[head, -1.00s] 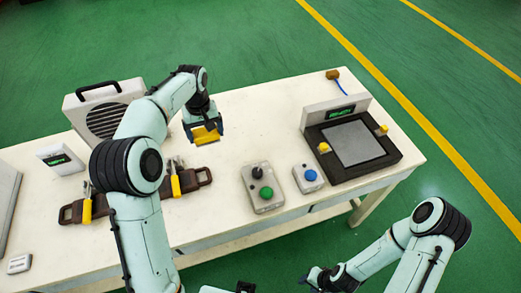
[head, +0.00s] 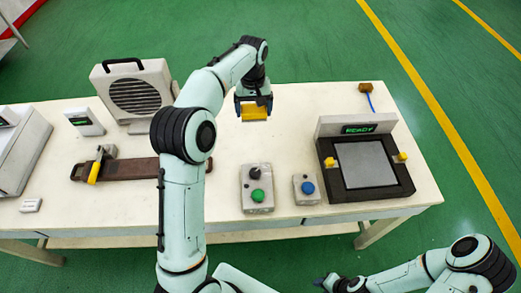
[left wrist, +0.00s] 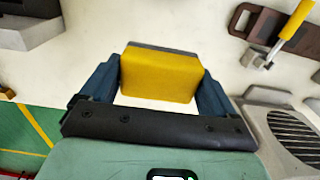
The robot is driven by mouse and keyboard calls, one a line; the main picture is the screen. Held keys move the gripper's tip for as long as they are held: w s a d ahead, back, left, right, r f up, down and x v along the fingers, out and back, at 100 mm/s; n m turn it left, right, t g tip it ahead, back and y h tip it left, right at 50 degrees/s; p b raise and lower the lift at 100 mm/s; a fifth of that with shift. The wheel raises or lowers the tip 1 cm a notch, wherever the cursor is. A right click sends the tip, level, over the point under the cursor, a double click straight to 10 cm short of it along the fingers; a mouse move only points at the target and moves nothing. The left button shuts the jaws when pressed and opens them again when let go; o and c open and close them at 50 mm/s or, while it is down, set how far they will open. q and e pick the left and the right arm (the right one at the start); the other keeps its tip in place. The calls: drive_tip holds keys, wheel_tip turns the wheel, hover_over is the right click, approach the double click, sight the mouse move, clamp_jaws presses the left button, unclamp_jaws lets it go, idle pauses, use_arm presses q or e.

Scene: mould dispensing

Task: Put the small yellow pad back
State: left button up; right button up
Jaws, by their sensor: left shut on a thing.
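The small yellow pad (head: 255,113) is a yellow block held between the fingers of my left gripper (head: 254,104), over the middle of the white table, right of the fan-grille box. In the left wrist view the yellow pad (left wrist: 160,76) fills the gap between the two dark blue fingers of the left gripper (left wrist: 161,82), with a grey layer along its far edge. The table surface shows around it. My right gripper (head: 326,283) is partly cut off at the bottom edge of the head view, and its fingers are not clear.
A black-framed device (head: 368,190) with a "READY" display stands at right. Boxes with a green button (head: 257,195) and a blue button (head: 307,188) stand left of it. A brown holder (head: 135,169) bears a yellow-handled tool (head: 95,170). The fan-grille box (head: 135,92) is behind it.

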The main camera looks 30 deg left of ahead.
use_arm(q)
drive_tip(key=b, duration=0.2)
hover_over(255, 152)
wheel_tip(255, 152, down, 15)
drive_tip(key=shift+s+a+f, duration=0.1)
drive_tip(key=shift+f, duration=2.25)
use_arm(e)
drive_tip(key=shift+s+a+f, duration=0.1)
drive_tip(key=shift+s+f, duration=1.3)
drive_tip(key=shift+s, duration=0.2)
use_arm(q)
drive_tip(key=o, duration=0.7)
drive_tip(key=shift+f, duration=0.2)
drive_tip(key=shift+c, duration=0.2)
drive_tip(key=shift+o, duration=0.8)
wheel_tip(255, 152, up, 12)
drive_tip(key=p, duration=0.1)
drive_tip(key=shift+r, duration=0.25)
use_arm(e)
drive_tip(key=shift+w+r, duration=0.6)
use_arm(q)
drive_tip(key=shift+f, duration=0.1)
use_arm(e)
drive_tip(key=shift+s, duration=0.1)
